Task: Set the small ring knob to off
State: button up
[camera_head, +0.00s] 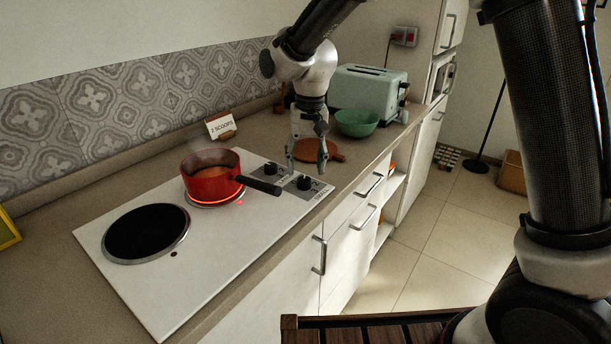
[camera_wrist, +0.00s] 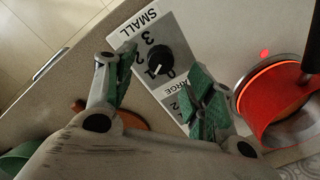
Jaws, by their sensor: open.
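The small ring knob (camera_head: 304,183) is a black dial on a grey panel at the hob's right end. In the wrist view the knob (camera_wrist: 159,59) sits beside the word SMALL and several digits. A pale mark on it points toward the low digits, seemingly near 1. The small ring (camera_wrist: 268,82) glows orange under a red pot (camera_head: 211,178), with a red light lit beside it. My gripper (camera_head: 306,165) is open above the knob panel. In the wrist view my gripper (camera_wrist: 163,68) has its green-padded fingers on either side of the knob. Contact cannot be told.
The large ring knob (camera_head: 271,169) is close by, partly hidden by a finger in the wrist view. The pot's black handle (camera_head: 259,185) reaches toward the knobs. A brown board (camera_head: 318,150), green bowl (camera_head: 357,122) and toaster (camera_head: 367,90) stand beyond. The large ring (camera_head: 146,232) is dark.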

aim_at(304, 179)
notch_tip(304, 179, down, 4)
jog(key=shift+a+f, duration=0.15)
jog(key=shift+f, duration=0.05)
jog(key=c, duration=1)
